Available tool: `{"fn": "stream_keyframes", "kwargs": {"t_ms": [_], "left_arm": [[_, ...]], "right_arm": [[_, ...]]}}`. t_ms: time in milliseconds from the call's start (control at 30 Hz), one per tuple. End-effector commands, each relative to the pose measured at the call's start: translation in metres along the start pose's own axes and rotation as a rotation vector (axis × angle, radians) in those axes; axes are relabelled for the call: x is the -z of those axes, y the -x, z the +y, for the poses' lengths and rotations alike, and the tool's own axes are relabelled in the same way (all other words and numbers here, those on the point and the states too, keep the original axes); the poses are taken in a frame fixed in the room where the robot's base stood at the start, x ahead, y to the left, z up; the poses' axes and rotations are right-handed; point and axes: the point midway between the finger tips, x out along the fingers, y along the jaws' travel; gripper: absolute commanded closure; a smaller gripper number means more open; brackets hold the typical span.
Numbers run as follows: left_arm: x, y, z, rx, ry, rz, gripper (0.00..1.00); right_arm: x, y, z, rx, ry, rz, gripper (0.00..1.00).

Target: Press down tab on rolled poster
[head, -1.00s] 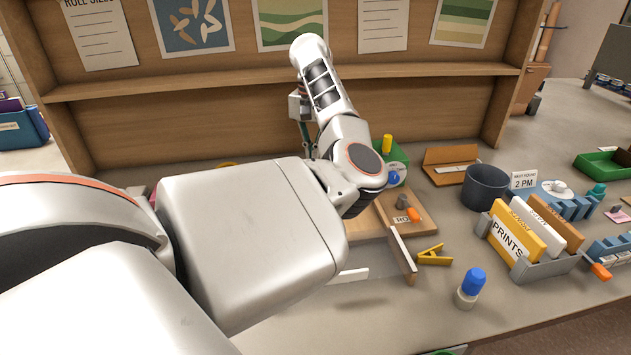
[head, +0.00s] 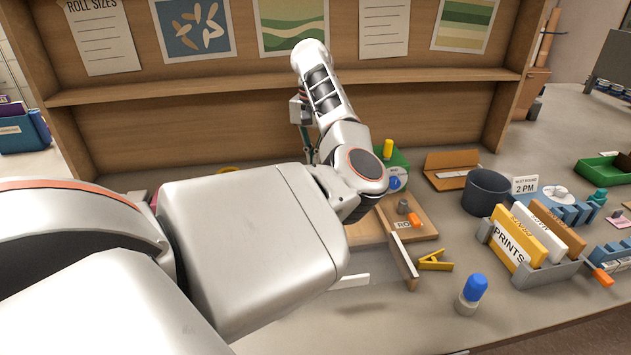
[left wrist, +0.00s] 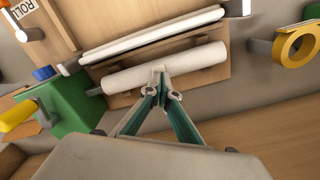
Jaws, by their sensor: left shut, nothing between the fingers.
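The rolled poster (left wrist: 195,59) is a white tube lying on a wooden board in the left wrist view. My left gripper (left wrist: 161,75) is shut and empty, with its fingertips at the near side of the roll, about mid-length. A small pale patch at the fingertips may be the tab, but the fingers largely cover it. I cannot tell whether the tips touch or press it. In the head view my left arm hides the poster, and only part of the gripper (head: 308,142) shows behind the arm. My right gripper is not in view.
A green box (left wrist: 60,115) and a yellow tape roll (left wrist: 297,46) flank the board. In the head view, a dark cup (head: 486,192), print holder (head: 535,270) and blue-capped bottle (head: 471,293) stand to the right.

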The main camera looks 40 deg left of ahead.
Motion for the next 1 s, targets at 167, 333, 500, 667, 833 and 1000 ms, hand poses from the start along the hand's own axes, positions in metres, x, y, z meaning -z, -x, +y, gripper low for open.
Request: {"fn": "stream_keyframes", "kwargs": {"t_ms": [167,333,500,667,833,1000], "left_arm": [[0.0000,0.0000,0.0000,0.000,0.000,0.000,1.00],[0.0000,0.0000,0.0000,0.000,0.000,0.000,1.00],[0.0000,-0.0003,-0.0001,0.000,0.000,0.000,1.00],[-0.0001,-0.0007,-0.0003,0.001,0.000,-0.001,1.00],[0.0000,-0.0002,-0.0002,0.001,0.000,0.000,1.00],[0.0000,-0.0050,-0.0001,0.001,0.000,-0.001,1.00]], "right_arm": [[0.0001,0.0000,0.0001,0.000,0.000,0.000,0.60],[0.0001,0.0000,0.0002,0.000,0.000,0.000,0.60],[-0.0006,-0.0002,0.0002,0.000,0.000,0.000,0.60],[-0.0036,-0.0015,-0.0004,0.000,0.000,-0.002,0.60],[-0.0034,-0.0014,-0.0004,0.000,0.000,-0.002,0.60],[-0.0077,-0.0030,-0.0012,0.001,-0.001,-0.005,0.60]]}}
